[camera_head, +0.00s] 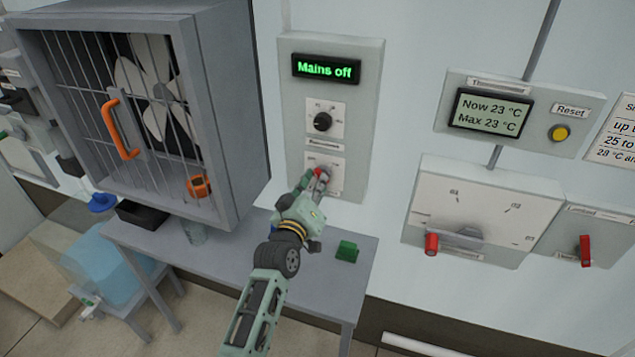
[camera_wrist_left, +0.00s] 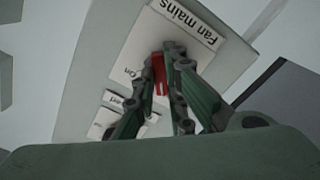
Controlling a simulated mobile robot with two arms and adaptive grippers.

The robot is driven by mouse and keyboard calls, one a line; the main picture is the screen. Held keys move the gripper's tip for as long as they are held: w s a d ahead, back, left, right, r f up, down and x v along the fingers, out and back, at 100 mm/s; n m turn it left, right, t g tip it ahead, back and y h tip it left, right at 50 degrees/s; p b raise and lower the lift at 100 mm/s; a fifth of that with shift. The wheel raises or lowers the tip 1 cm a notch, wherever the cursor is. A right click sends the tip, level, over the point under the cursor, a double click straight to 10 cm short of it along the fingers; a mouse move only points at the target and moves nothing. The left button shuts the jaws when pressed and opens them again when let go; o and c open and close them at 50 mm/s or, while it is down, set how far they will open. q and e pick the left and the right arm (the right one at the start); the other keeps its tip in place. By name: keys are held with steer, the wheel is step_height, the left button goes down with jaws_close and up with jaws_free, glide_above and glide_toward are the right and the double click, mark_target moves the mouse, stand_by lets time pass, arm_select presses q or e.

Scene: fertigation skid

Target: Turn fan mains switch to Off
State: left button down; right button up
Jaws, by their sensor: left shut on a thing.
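The fan mains switch is a red handle (camera_head: 318,173) on a white plate (camera_head: 336,183) low on a grey wall panel (camera_head: 352,97). My left gripper (camera_head: 320,179) is shut on the red handle. In the left wrist view the red handle (camera_wrist_left: 161,75) sits between the fingers (camera_wrist_left: 163,88), below a label reading "Fan mains" (camera_wrist_left: 190,22). An "On" mark shows beside the handle there; the Off mark is not readable. The display (camera_head: 326,68) at the panel's top reads "Mains off" in green. My right gripper is not in view.
A black knob (camera_head: 322,122) sits just above the switch. A caged fan (camera_head: 150,90) with an orange handle stands at left. A grey table (camera_head: 225,262) below holds a green block (camera_head: 347,251). Other wall boxes with red handles (camera_head: 431,244) are at right.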

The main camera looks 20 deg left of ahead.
arm_select(q)
steer(key=shift+f+n, duration=0.1)
steer(key=shift+n, duration=0.5)
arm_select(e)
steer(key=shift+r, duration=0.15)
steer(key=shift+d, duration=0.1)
arm_select(q)
steer(key=c, duration=1.8)
jaws_free()
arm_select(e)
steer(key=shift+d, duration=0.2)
arm_select(q)
steer(key=s, duration=1.2)
steer(key=shift+a, duration=0.2)
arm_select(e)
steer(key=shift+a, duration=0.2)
